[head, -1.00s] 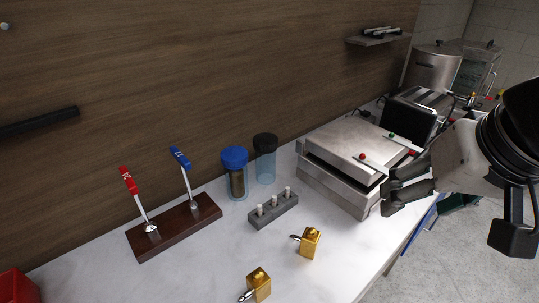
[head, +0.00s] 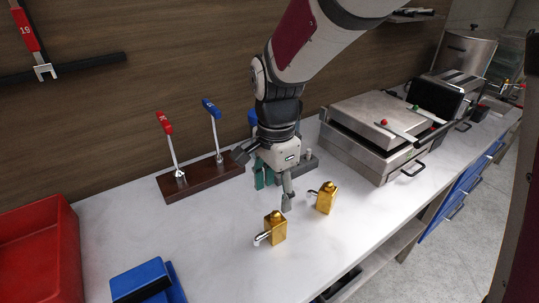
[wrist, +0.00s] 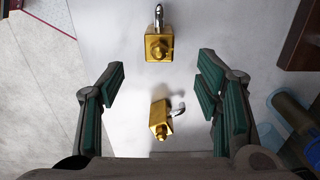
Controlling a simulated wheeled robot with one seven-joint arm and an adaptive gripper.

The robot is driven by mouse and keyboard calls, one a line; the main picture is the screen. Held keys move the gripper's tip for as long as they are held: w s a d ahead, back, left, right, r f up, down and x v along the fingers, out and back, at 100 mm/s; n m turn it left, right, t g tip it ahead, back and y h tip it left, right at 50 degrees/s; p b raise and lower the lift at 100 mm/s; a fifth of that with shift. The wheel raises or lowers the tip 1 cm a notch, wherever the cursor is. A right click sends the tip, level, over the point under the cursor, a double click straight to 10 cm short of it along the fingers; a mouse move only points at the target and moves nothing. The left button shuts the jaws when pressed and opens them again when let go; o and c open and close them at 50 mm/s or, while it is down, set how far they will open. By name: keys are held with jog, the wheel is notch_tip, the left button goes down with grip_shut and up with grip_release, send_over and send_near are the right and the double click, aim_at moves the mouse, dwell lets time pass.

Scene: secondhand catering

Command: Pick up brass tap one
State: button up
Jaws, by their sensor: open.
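Two brass taps, each a gold block with a silver spout, stand on the white counter; I cannot tell which is tap one. In the head view the nearer tap (head: 276,229) is left of the farther tap (head: 326,198). My gripper (head: 275,190) is open, pointing down above the counter behind them, holding nothing. In the wrist view the farther tap (wrist: 160,118) shows between the spread green-padded fingers (wrist: 162,88), apart from both. The nearer tap (wrist: 158,46) shows beyond the fingertips.
A wooden base with red and blue levers (head: 198,178) stands behind left. A red bin (head: 40,250) and blue box (head: 142,280) are left; a grill (head: 375,130) is right.

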aim_at(273, 229)
notch_tip(273, 229, down, 14)
jog(key=shift+s+r+b, duration=0.1)
jog(key=shift+r+b, duration=0.1)
jog(key=shift+b, duration=0.4)
jog(key=shift+c, duration=0.5)
grip_shut()
